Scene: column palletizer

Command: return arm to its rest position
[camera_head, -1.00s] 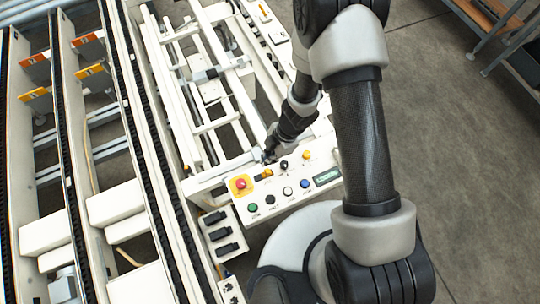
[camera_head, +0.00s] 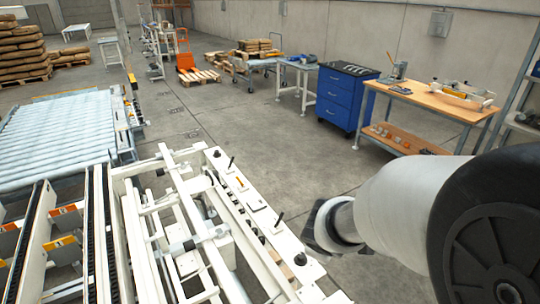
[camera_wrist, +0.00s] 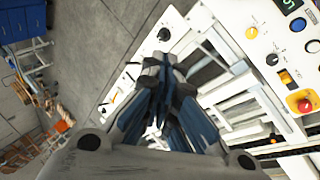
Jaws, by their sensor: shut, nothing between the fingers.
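My gripper (camera_wrist: 165,72) shows in the wrist view with its dark fingers together and nothing held between them. It is above the white palletizer frame, and the wrist picture is slightly blurred. The control panel (camera_wrist: 262,65) lies to the right there, with a red stop button (camera_wrist: 304,105) on yellow, several knobs and a small green display. In the head view my arm fills the lower right, beside the white palletizer machine (camera_head: 222,168). I cannot make out the fingers in that view.
A roller conveyor (camera_head: 50,135) is at the left. A blue drawer cabinet (camera_head: 340,98) and a wooden workbench (camera_head: 430,98) stand behind the arm. An orange pallet truck (camera_head: 184,52) is farther back. Grey floor (camera_head: 290,150) between machine and benches is clear.

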